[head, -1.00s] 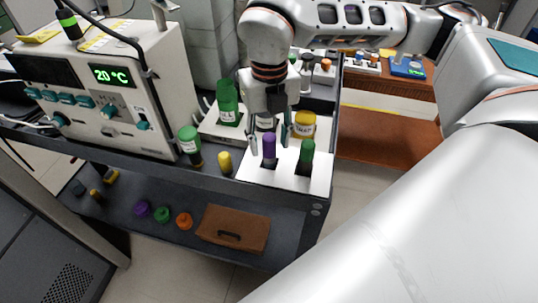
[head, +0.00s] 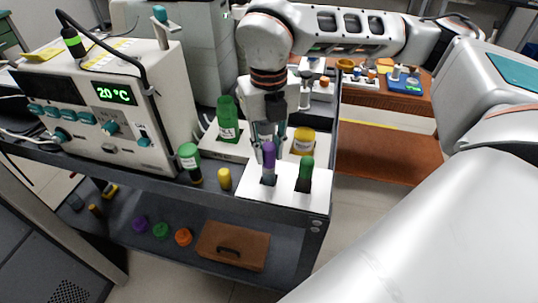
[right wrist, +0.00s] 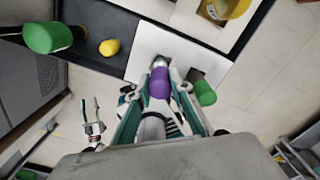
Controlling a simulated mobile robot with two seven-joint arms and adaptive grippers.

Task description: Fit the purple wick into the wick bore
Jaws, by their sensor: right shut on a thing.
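The purple wick (head: 268,158) stands upright over a dark slot in the white block (head: 316,200). A greyish lower part shows under its purple top. My right gripper (head: 268,148) is above the block, pointing down, with its fingers shut on the wick from both sides. In the right wrist view the purple wick (right wrist: 160,82) sits between the fingers. I cannot tell whether its lower end is still inside the slot. I cannot make out which opening is the wick bore. My left gripper (right wrist: 92,118) seems to show at the left of the wrist view, fingers apart and empty.
A green-topped piece (head: 306,168) stands in the block's other slot, close on the right. A yellow piece (head: 224,179), a green-capped bottle (head: 189,155), a green bottle (head: 227,125) and a yellow jar (head: 303,141) stand nearby. A temperature unit (head: 110,115) fills the left.

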